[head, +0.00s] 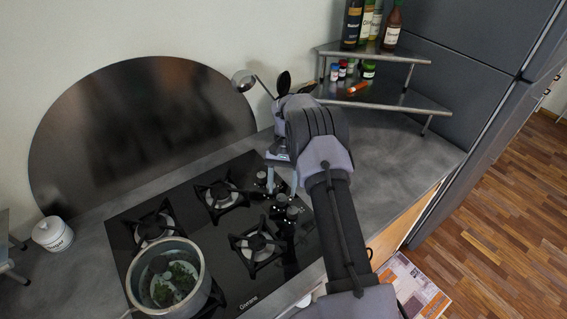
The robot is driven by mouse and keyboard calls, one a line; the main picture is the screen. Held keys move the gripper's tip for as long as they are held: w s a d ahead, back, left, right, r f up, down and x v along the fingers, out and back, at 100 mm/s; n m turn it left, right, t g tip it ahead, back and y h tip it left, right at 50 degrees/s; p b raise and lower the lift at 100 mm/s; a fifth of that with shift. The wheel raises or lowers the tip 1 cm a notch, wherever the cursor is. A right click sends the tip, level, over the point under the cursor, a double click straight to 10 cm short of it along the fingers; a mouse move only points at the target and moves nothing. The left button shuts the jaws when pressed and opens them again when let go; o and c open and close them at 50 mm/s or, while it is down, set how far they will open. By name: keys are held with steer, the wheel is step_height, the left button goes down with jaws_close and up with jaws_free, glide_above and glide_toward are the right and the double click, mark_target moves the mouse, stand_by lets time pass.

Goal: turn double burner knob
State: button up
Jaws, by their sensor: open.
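The black glass gas hob (190,207) lies on the grey counter. Several knobs (282,200) sit in a cluster along its right side, close below my gripper. I cannot tell which of them is the double burner knob. My gripper (281,184) points down over the upper part of the cluster, its two fingers apart. It looks open and empty, and no knob is visibly held. Whether the fingertips touch a knob is unclear. My wrist may hide part of the hob's right edge.
A steel pot (203,291) with green contents stands on the front left burner. A two-tier corner shelf (418,105) with bottles and small jars stands behind my arm. A white lidded jar (53,234) is at the far left. The counter right of my arm is clear.

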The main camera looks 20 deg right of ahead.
steer(key=p+v, duration=0.6)
steer(key=v, duration=0.8)
steer(key=shift+r+p, duration=0.15)
steer(key=shift+p, duration=0.15)
steer(key=s+a+r+n+t+h+b, duration=0.1)
steer(key=a+r+b, duration=0.25)
steer(key=r, duration=0.25)
steer(key=s+a+r+n+t+b, duration=0.1)
steer(key=a+r+t+b, duration=0.1)
steer(key=r+b, duration=0.3)
steer(key=s+a+r+t+b, duration=0.25)
steer(key=s+a+r, duration=0.25)
steer(key=s, duration=0.3)
steer(key=s+a+f+t+b, duration=0.1)
steer(key=s+a+f+b, duration=0.1)
steer(key=s, duration=0.5)
steer(key=s+a+f+t+b, duration=0.1)
steer(key=s+a+f+b, duration=0.2)
steer(key=s+f, duration=0.3)
steer(key=s+a+f+t+b, duration=0.2)
steer(key=s+a+f+b, duration=0.1)
steer(key=s, duration=0.7)
steer(key=shift+f+b, duration=0.35)
steer(key=shift+f, duration=0.05)
jaws_close()
